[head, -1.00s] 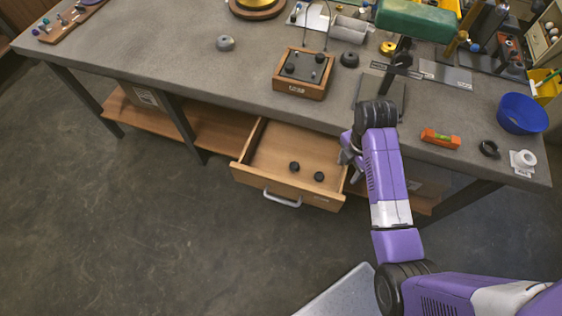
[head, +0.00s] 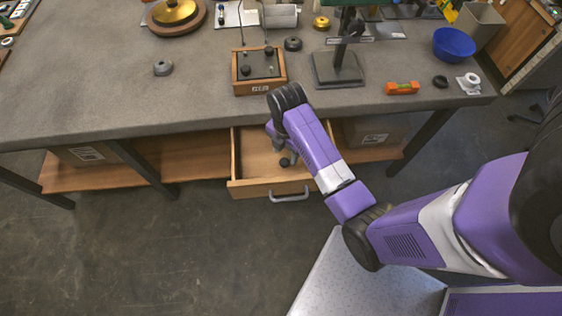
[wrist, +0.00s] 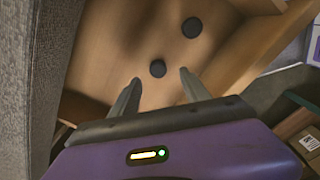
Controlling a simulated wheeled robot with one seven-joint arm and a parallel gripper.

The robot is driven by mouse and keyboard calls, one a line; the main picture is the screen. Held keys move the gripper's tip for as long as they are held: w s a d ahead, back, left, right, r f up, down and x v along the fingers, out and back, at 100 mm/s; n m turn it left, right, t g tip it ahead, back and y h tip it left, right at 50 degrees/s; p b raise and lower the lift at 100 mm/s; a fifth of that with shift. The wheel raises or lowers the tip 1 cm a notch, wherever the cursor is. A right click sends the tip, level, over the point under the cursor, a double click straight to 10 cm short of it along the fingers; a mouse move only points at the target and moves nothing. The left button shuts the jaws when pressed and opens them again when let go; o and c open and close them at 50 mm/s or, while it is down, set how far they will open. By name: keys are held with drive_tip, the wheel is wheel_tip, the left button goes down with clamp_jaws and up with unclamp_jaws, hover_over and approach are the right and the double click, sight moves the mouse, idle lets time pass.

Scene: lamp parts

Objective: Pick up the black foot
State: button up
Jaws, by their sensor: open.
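Two round black feet lie on the floor of the open wooden drawer (head: 262,165). In the wrist view the nearer black foot (wrist: 158,68) sits just ahead of the fingertips, in line with the gap between them. The other black foot (wrist: 191,27) lies farther off, up and to the right. My gripper (wrist: 160,79) is open and empty, pointing down into the drawer. In the head view a black foot (head: 284,162) shows beside my wrist, and my arm partly hides the drawer's contents.
The drawer's front with its metal handle (head: 289,194) and its side walls enclose the feet. The grey workbench top (head: 120,90) overhangs the drawer's back. A wooden box with knobs (head: 259,70) and an orange level (head: 402,88) sit on the bench above.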

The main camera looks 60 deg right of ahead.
sight(284, 162)
drive_tip(key=shift+w+a+f, duration=0.1)
drive_tip(key=shift+f, duration=1.25)
drive_tip(key=shift+w+f, duration=0.1)
drive_tip(key=shift+f, duration=1.25)
clamp_jaws()
